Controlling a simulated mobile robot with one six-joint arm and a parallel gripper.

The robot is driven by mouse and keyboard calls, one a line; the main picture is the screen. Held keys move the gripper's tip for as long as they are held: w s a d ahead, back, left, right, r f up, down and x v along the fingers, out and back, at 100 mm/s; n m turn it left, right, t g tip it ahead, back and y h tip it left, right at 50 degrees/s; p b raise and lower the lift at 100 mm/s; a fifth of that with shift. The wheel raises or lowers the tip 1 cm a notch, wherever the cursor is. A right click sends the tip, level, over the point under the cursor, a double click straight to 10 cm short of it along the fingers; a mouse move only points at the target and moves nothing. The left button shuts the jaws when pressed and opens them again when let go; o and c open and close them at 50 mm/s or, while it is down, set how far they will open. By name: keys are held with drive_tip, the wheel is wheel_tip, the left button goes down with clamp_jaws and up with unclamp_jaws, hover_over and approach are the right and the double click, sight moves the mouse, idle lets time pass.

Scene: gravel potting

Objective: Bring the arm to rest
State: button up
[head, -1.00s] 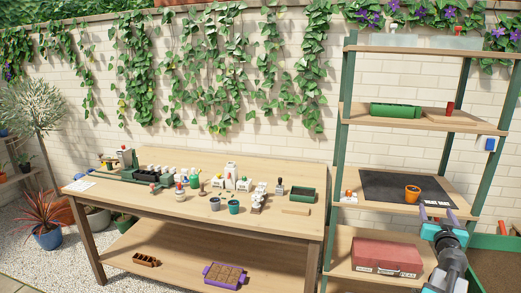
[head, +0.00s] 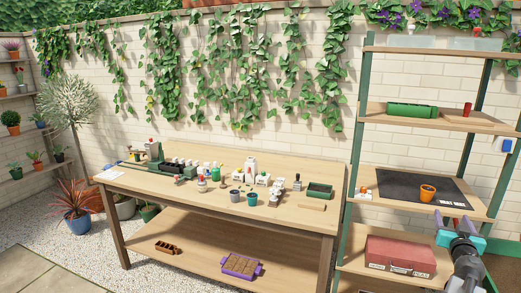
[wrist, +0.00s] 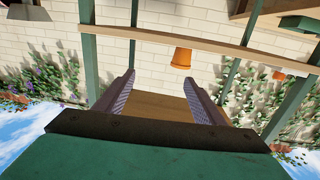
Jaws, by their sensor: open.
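My gripper (head: 455,224) is at the lower right of the head view, in front of the shelf rack and below the shelf with the black mat. In the wrist view my gripper (wrist: 160,98) has its two fingers wide apart with nothing between them. An orange pot (head: 427,193) stands upright on the black mat (head: 400,184), beyond and above my gripper and apart from it. The pot also shows upside down in the wrist view (wrist: 182,58), beyond the fingers.
A red case (head: 400,256) lies on the lower shelf, near my arm. The green rack posts (head: 468,130) stand close by. The wooden workbench (head: 290,225) at left holds several pots, bottles and trays. A purple tray (head: 258,272) lies on its lower shelf.

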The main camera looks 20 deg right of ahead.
drive_tip(key=w+a+f+n+t+y, duration=0.1)
drive_tip(key=w+a+f+y, duration=0.2)
drive_tip(key=w+a+f, duration=0.65)
drive_tip(key=w+a+f+n+y, duration=0.1)
drive_tip(key=w+a+f+y, duration=0.2)
drive_tip(key=w+a+f, duration=0.65)
drive_tip(key=w+a+f+g+y, duration=0.1)
drive_tip(key=a+f, duration=0.7)
drive_tip(key=a, duration=0.4)
drive_tip(key=w+a+f+g+y, duration=0.1)
drive_tip(key=w+a+f, duration=0.1)
drive_tip(key=a+f, duration=0.8)
drive_tip(key=s+a+f+n+g, duration=0.1)
drive_tip(key=s+a+f+g, duration=0.7)
drive_tip(key=s+a+f, duration=1.05)
drive_tip(key=s+a+f+n+g+y, duration=0.1)
drive_tip(key=s+a+n+g+y, duration=0.1)
drive_tip(key=s, duration=1)
drive_tip(key=s+a+f+n+g+y, duration=0.1)
drive_tip(key=s+a+n+g+y, duration=0.1)
drive_tip(key=s+a+g, duration=0.4)
drive_tip(key=s+n+g, duration=0.1)
drive_tip(key=s, duration=0.4)
drive_tip(key=shift+s+a+n+g, duration=0.25)
drive_tip(key=shift+s+n+g, duration=0.1)
drive_tip(key=shift+n+g, duration=0.05)
